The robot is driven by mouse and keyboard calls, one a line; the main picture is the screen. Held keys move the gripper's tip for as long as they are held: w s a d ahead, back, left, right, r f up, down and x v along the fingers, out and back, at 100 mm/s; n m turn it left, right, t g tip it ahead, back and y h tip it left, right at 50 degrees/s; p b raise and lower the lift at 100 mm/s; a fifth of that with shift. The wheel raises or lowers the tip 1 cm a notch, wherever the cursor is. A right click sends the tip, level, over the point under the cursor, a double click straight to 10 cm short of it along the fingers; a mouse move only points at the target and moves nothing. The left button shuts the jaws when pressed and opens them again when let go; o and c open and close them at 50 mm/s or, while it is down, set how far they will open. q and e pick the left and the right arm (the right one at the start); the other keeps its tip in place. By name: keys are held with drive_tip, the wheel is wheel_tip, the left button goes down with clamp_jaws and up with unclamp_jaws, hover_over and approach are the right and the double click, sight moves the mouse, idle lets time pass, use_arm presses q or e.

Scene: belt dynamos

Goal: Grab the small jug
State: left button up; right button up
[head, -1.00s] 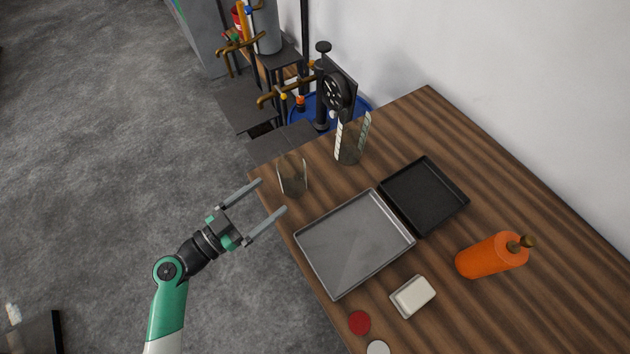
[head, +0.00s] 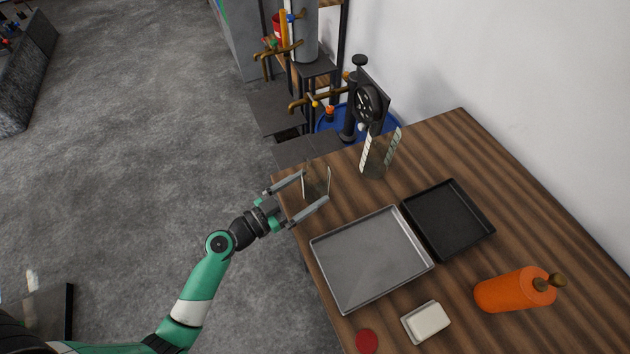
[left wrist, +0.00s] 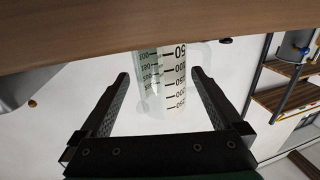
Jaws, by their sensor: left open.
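The small jug (head: 318,184) is clear glass and stands upright near the left edge of the wooden table in the head view. My left gripper (head: 314,186) is open, with one finger on each side of the jug. I cannot tell whether either finger touches it. In the left wrist view, a clear jug with black measuring marks (left wrist: 165,80) shows upside down between the two open fingers (left wrist: 160,78). A taller clear jug with a marked scale (head: 376,160) stands behind and to the right of the small one. My right gripper is not in view.
A grey metal tray (head: 338,290) lies just right of the gripper, beside a black tray (head: 483,203). An orange bottle (head: 512,292), a white dish (head: 427,322) and a red disc (head: 367,341) lie nearer the front. The table (head: 540,220) is bare at the back right.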

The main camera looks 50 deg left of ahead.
sight(315, 176)
use_arm(q)
drive_tip(key=w, duration=0.3)
drive_tip(key=shift+w+r, duration=0.15)
drive_tip(key=c, duration=1.4)
drive_tip(key=shift+r, duration=0.1)
drive_tip(key=shift+r+p, duration=0.25)
drive_tip(key=shift+p, duration=0.05)
drive_tip(key=r+p, duration=0.1)
drive_tip(key=r, duration=0.2)
drive_tip(key=s+r+p, duration=0.1)
drive_tip(key=shift+d+r+p, duration=0.25)
drive_tip(key=shift+d+p, duration=0.05)
drive_tip(key=shift+d, duration=0.05)
drive_tip(key=s+d+r+p, duration=0.4)
drive_tip(key=s+d+r, duration=0.2)
drive_tip(key=s, duration=0.5)
drive_tip(key=shift+d+r, duration=0.35)
drive_tip(key=shift+r, duration=0.55)
